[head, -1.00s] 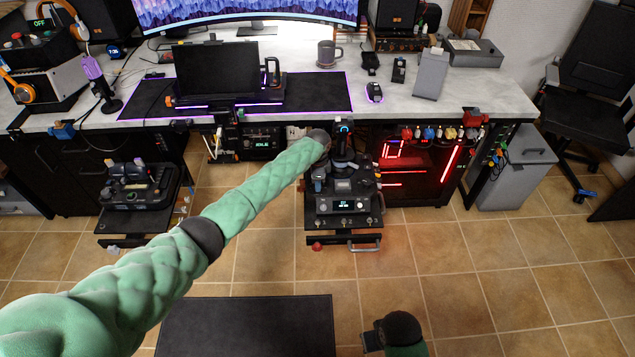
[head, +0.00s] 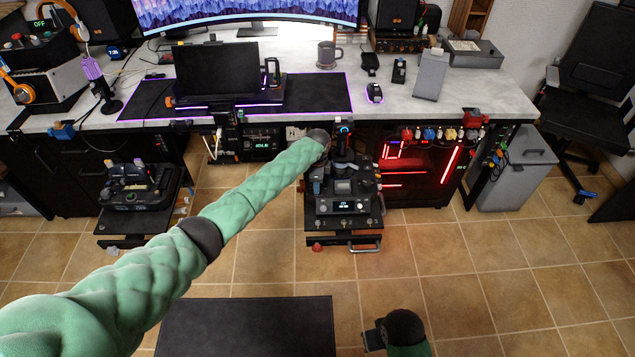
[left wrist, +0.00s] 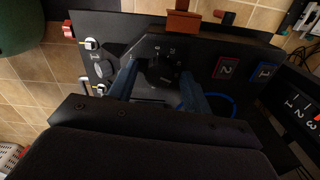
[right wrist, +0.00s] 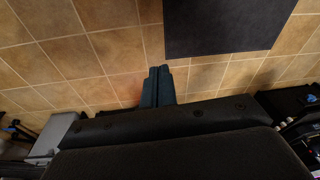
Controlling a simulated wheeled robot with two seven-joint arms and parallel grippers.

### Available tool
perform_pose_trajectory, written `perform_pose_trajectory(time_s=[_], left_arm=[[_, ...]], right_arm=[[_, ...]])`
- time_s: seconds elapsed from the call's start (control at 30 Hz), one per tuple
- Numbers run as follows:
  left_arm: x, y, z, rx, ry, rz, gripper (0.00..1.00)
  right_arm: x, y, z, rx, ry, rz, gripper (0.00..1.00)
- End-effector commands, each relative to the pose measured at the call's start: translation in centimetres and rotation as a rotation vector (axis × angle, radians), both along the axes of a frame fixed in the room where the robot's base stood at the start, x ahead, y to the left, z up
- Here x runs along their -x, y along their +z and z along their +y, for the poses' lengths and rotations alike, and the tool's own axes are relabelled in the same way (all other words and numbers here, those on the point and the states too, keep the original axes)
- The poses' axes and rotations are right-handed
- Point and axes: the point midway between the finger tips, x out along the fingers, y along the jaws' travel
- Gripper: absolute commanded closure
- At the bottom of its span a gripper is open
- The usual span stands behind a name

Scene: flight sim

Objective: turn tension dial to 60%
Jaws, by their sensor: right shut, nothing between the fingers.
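A dark round dial (left wrist: 163,72) with small white marks around it sits on a black panel (left wrist: 95,22) in the left wrist view; I take it for the tension dial. Its setting is too dark and small to read. My left gripper (left wrist: 158,82) is open, its two blue fingers spread on either side of the dial. I cannot tell whether they touch it. In the head view my green left arm reaches the black control stand (head: 343,225), and its fingers are hidden there. My right gripper (right wrist: 160,72) is shut and empty above the floor.
The panel carries red and blue numbered labels (left wrist: 225,67) and small switches. A second control stand (head: 135,190) is at the left. The desk (head: 300,60) runs along the back, with a glowing red case (head: 410,165) below. A dark mat (head: 245,325) lies on the open tiled floor.

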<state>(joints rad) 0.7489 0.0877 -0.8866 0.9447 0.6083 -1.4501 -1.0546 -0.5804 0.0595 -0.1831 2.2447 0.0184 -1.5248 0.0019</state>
Motion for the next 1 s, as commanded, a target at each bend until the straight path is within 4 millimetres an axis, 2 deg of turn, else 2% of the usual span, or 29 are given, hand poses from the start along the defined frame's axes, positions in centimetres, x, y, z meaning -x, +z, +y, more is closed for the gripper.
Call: perform_pose_trajectory(time_s=[0.37, 0.53, 0.8, 1.0], left_arm=[[0.0, 0.3, 0.0, 0.000, 0.000, 0.001, 0.48], [0.0, 2.4, 0.0, 0.001, -0.001, -0.001, 0.48], [0.0, 6.3, 0.0, 0.000, -0.001, -0.001, 0.48], [0.0, 7.6, 0.0, 0.000, 0.000, 0.001, 0.48]], right_arm=[[0.1, -0.1, 0.0, 0.002, 0.001, 0.003, 1.00], [0.2, 0.8, 0.0, -0.001, 0.001, 0.005, 1.00], [0.6, 4.3, 0.2, -0.014, -0.005, -0.006, 1.00], [1.0, 5.7, 0.1, -0.016, -0.006, -0.007, 1.00]])
